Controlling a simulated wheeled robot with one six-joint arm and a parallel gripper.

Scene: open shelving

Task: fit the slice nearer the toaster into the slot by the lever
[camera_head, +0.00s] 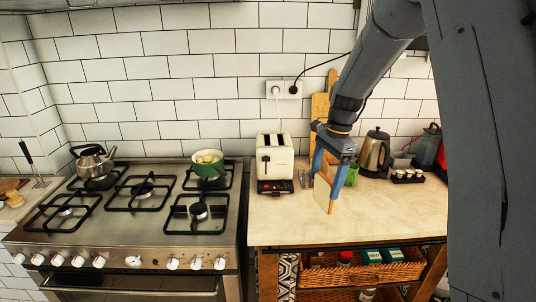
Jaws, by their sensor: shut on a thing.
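The cream toaster (275,160) stands upright on the wooden-topped counter, beside the stove. Its dark slots show on top, and a dark vertical lever track shows on its front. My gripper (325,182) points down to the right of the toaster, apart from it. Its blue fingers are shut on a pale bread slice (322,193), which hangs upright and slightly tilted over the counter. The fingers hide part of the slice. I cannot make out a second slice.
A green mug (352,174) stands just behind and right of my gripper. Cutting boards (320,108) lean on the wall behind. A kettle (374,153) and small cups in a rack (408,176) stand at right. The counter front (300,225) is clear.

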